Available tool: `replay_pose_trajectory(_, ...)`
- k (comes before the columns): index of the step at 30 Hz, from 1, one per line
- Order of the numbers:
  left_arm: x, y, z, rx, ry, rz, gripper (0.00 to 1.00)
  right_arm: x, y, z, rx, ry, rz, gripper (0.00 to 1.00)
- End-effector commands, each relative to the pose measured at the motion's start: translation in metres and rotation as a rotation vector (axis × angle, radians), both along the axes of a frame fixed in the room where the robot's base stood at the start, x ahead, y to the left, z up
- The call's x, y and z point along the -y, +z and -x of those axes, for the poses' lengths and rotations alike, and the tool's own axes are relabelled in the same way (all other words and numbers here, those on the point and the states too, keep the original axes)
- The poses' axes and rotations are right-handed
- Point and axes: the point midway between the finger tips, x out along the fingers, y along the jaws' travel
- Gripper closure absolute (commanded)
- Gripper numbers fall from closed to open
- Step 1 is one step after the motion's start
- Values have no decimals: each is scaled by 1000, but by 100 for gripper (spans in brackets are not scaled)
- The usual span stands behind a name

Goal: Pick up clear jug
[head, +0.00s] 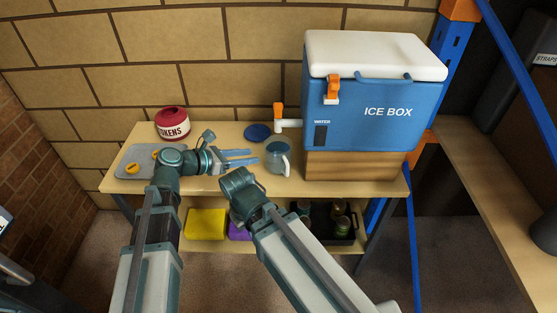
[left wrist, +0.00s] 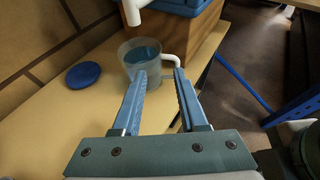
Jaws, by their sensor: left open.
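The clear jug (head: 278,158) stands upright on the wooden table, below the ice box tap. It has a white handle and looks bluish inside. In the left wrist view the jug (left wrist: 138,56) is just beyond the fingertips, its handle on the right. My left gripper (head: 254,158) is open and empty, left of the jug, its blue fingers pointing at it. In the left wrist view the gripper (left wrist: 161,75) has its left fingertip overlapping the jug's lower front and its right fingertip just below the handle; contact cannot be told. My right gripper does not show, only its arm.
A blue ice box (head: 350,118) with a white tap (head: 290,123) sits on a wooden block (head: 350,166). A blue disc (head: 257,132) lies behind the jug. A red and white tokens pot (head: 173,124) and grey tray (head: 128,166) are left. The lower shelf holds a yellow item (head: 205,224).

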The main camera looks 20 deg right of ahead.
Motion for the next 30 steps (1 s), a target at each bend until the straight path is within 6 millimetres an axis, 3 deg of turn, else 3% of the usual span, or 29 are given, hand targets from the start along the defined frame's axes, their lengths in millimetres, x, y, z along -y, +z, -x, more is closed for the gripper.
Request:
replay_pose_trajectory(5,12,-7,-4,0,-2,-1,58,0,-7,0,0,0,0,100)
replay_pose_trajectory(15,63,-30,-22,1,-4,-2,58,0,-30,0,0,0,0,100)
replay_pose_trajectory(30,82,-38,-28,2,-3,-4,58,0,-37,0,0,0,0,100)
